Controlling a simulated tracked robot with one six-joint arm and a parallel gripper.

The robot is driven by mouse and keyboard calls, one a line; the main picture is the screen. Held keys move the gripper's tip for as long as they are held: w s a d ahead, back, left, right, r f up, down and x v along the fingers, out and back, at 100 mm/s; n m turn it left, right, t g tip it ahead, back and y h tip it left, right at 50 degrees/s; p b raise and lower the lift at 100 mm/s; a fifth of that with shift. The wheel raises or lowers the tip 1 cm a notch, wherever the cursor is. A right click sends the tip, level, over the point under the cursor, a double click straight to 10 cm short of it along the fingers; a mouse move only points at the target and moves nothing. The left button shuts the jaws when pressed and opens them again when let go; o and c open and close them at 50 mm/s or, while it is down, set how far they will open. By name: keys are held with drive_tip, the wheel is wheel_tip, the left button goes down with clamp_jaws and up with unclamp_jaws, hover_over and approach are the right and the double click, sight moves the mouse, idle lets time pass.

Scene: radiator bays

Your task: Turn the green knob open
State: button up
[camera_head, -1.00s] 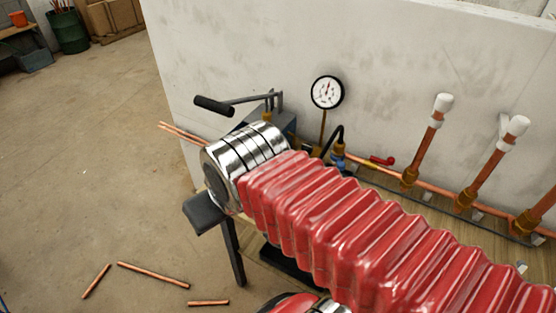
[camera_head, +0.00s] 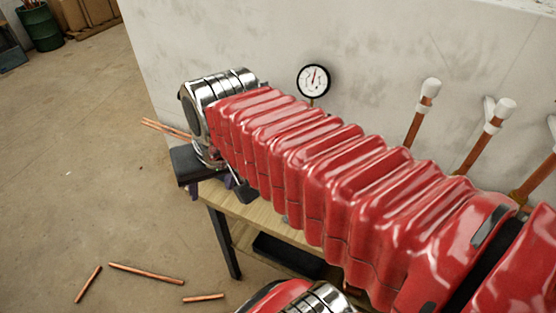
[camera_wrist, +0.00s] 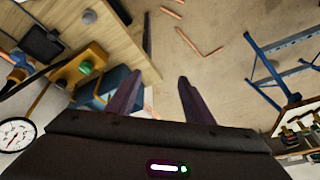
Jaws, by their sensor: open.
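The green knob (camera_wrist: 86,68) shows in the wrist view, on a brass-coloured fitting at the left, beside a blue-grey box (camera_wrist: 108,90). My gripper (camera_wrist: 159,80) is open, with its two dark purple fingers apart and nothing between them. The knob lies to the left of the left finger, apart from it. In the head view my gripper (camera_head: 211,188) is partly seen at the end of my red-sleeved arm, above the bench's left end. My arm hides the knob there.
A wooden bench (camera_head: 262,214) stands against a pale wall (camera_head: 230,35). A round gauge (camera_head: 313,80) and upright copper pipes (camera_head: 478,148) are behind my arm. Loose copper pieces (camera_head: 146,273) lie on the floor. A blue metal frame (camera_wrist: 285,72) stands at right in the wrist view.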

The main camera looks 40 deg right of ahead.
drive_tip(key=w+d+f+m+g+y, duration=0.1)
drive_tip(key=w+d+f+m+y, duration=0.1)
drive_tip(key=d+m, duration=0.7)
drive_tip(key=w+d+f+m+g+y, duration=0.1)
drive_tip(key=d+m, duration=0.9)
drive_tip(key=d, duration=1)
drive_tip(key=shift+w+d+f+m+y, duration=0.35)
drive_tip(key=shift+w+f+y, duration=0.3)
drive_tip(key=shift+w, duration=0.55)
drive_tip(key=x, duration=1.3)
drive_tip(key=shift+s+f, duration=0.15)
drive_tip(key=shift+f, duration=0.3)
drive_tip(key=shift+g, duration=0.3)
drive_tip(key=shift+c, duration=0.4)
drive_tip(key=c, duration=0.9)
drive_tip(key=shift+c, duration=0.2)
